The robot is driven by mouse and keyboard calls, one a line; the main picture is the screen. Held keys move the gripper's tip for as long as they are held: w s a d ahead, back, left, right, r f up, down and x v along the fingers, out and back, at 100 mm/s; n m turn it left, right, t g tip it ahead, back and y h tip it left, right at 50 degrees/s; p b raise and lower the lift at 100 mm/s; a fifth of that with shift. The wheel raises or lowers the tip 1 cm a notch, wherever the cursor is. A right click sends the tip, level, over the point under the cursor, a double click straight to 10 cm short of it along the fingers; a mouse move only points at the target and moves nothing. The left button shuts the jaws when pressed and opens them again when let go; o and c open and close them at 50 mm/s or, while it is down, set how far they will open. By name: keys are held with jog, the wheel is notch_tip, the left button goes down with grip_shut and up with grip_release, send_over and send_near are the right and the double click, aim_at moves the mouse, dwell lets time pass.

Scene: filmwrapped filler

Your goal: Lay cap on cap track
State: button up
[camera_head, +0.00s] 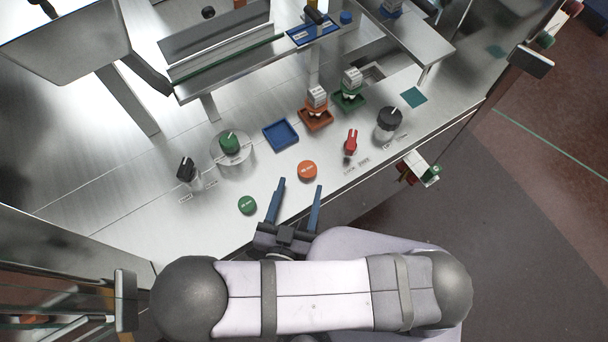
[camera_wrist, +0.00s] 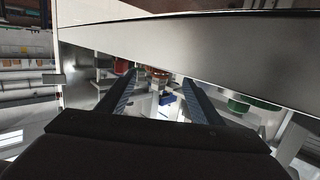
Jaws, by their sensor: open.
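A round orange cap (camera_head: 307,171) with pale lettering lies flat on the steel worktop. A round green cap (camera_head: 247,205) lies to its left, nearer the front edge. My gripper (camera_head: 300,184) is open and empty, its two blue fingers spread, just on the near side of the orange cap. The gap between the fingers also shows in the wrist view (camera_wrist: 160,77), with small reddish and blue things beyond it that are hard to make out. A long metal rail (camera_head: 222,62) with a green edge runs along the raised shelf at the back; I cannot tell whether it is the cap track.
An empty blue tray (camera_head: 281,135) lies behind the caps. An orange tray (camera_head: 316,119) and a green tray (camera_head: 349,98) hold wrapped-looking stacks. A green knob (camera_head: 229,142), black switch (camera_head: 187,171), red lever (camera_head: 351,142) and dark knob (camera_head: 389,119) stand up from the worktop.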

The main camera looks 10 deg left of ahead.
jog(key=shift+a, duration=0.1)
jog(key=w+a+r+m+g+y+b, duration=0.1)
jog(key=a+r+g+y, duration=0.25)
jog(key=a, duration=0.65)
jog(key=w+a+r+m+g+y+b, duration=0.1)
jog(key=a+r+g+y, duration=0.2)
jog(key=a, duration=0.7)
jog(key=w+a+r+m+g+y, duration=0.1)
jog(key=w+a+r+g+y, duration=0.3)
jog(key=a, duration=0.6)
jog(key=n+g+h+b, duration=0.2)
jog(key=g+h+b, duration=0.3)
jog(key=h, duration=0.6)
send_near(307, 169)
jog(key=shift+s+d+f+t+y+b, duration=0.25)
jog(key=shift+d+f+t+b, duration=0.15)
jog(key=shift+f+t+b, duration=0.15)
jog(key=shift+n, duration=0.3)
jog(key=shift+w+a+f+p, duration=0.15)
jog(key=shift+f+p, duration=0.3)
jog(key=shift+f, duration=0.75)
jog(key=shift+w+d+f+p, duration=0.15)
jog(key=shift+f+p, duration=0.35)
jog(key=shift+f, duration=0.7)
jog(key=shift+w+a+f+p, duration=0.15)
jog(key=shift+f+p, duration=0.3)
jog(key=shift+f, duration=0.75)
